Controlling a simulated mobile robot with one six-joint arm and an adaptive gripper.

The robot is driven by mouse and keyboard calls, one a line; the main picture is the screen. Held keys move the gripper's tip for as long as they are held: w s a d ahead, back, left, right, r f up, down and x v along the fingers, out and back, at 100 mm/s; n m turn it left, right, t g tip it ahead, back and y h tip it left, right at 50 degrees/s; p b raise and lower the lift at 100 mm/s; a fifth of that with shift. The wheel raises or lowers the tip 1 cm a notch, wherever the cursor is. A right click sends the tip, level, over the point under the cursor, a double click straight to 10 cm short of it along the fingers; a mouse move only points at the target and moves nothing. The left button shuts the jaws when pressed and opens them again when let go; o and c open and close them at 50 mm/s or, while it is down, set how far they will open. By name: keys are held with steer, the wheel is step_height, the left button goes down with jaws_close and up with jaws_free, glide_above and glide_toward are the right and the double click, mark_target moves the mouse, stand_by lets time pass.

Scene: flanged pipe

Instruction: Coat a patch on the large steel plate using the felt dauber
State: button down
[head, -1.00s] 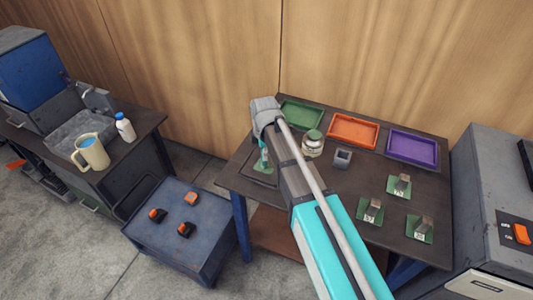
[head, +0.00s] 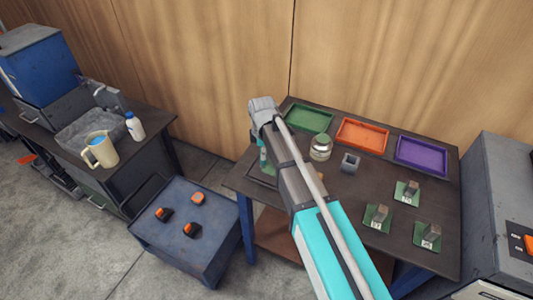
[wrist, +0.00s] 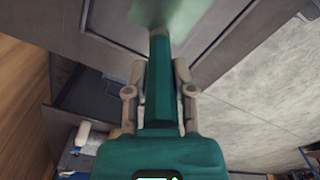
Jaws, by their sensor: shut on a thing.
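My gripper (wrist: 159,92) is shut on a dark teal handle (wrist: 160,65), which I take to be the felt dauber's. The handle's far end meets a blurred pale green piece (wrist: 165,12) at the top of the wrist view. In the head view my gripper (head: 264,138) is over the left end of the dark table, mostly hidden by my arm. A dark, flat, framed plate (head: 258,178) lies below it, partly hidden; I cannot tell if it is the large steel plate. Whether the dauber touches it is unclear.
Green (head: 310,118), orange (head: 362,134) and purple (head: 422,155) trays line the table's back. A grey hollow block (head: 349,162) and three metal blocks on green pads (head: 378,215) stand in front. A low blue cart (head: 190,240) stands left, a grey cabinet (head: 500,190) right.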

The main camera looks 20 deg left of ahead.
stand_by(0.4)
step_height(320, 180, up, 6)
steer(key=p, duration=0.6)
steer(key=shift+r, duration=0.1)
stand_by(0.4)
steer(key=shift+r+p, duration=1.4)
steer(key=shift+p, duration=0.15)
steer(key=w+d+f+b, duration=0.1)
steer(key=d, duration=0.6)
steer(key=shift+w+d, duration=0.35)
